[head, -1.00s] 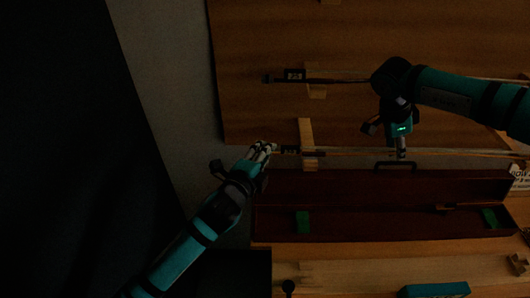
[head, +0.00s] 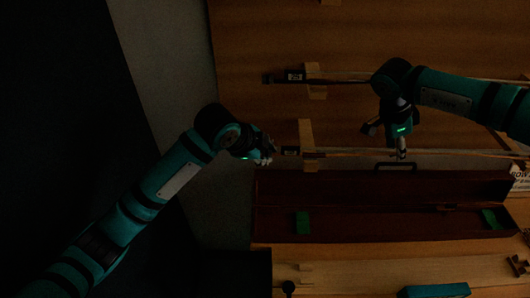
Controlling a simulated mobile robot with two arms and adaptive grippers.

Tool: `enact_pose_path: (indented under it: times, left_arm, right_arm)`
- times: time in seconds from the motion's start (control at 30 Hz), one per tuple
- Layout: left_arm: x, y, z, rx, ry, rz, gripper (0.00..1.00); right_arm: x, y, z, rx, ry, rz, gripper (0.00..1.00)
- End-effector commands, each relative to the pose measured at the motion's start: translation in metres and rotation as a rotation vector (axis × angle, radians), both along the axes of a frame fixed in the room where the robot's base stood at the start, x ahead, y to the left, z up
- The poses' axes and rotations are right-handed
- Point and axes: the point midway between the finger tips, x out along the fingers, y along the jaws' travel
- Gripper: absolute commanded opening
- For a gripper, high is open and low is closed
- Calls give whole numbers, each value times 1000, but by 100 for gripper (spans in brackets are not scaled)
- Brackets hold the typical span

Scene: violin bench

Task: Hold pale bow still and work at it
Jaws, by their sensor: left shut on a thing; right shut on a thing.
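The pale bow (head: 345,154) lies level across wooden rests, its dark frog (head: 290,151) toward the left. My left gripper (head: 266,157) is shut on the bow's left end, just beyond the frog; its fingers hide that end. My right gripper (head: 401,154) points down from above and is shut on the bow's stick, right of the left wooden rest (head: 306,134). The far right of the bow runs toward the picture's edge.
A darker bow (head: 335,80) lies parallel above, partly behind my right arm. Below the pale bow is an open dark red case (head: 380,190) with green pieces (head: 302,222). A teal box (head: 435,291) lies at the bottom. A white sign (head: 520,176) is at the right.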

Motion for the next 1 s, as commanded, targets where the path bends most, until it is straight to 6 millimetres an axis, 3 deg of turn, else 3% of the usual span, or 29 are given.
enact_pose_path:
  times: [0.3, 0.77, 0.8, 1.0]
  left_arm:
    - [-1, 1, -3, 5, 102, 0, 0]
    - [-1, 1, -3, 6, 114, -1, 0]
    - [-1, 1, -3, 7, 114, 0, 15]
    - [-1, 1, -2, 5, 112, 0, 41]
  right_arm:
    - [0, -1, 0, -1, 1, -1, 0]
    - [0, -1, -1, -1, 1, -1, 0]
    - [0, -1, -1, -1, 1, -1, 0]
    - [0, -1, -1, -1, 1, -1, 0]
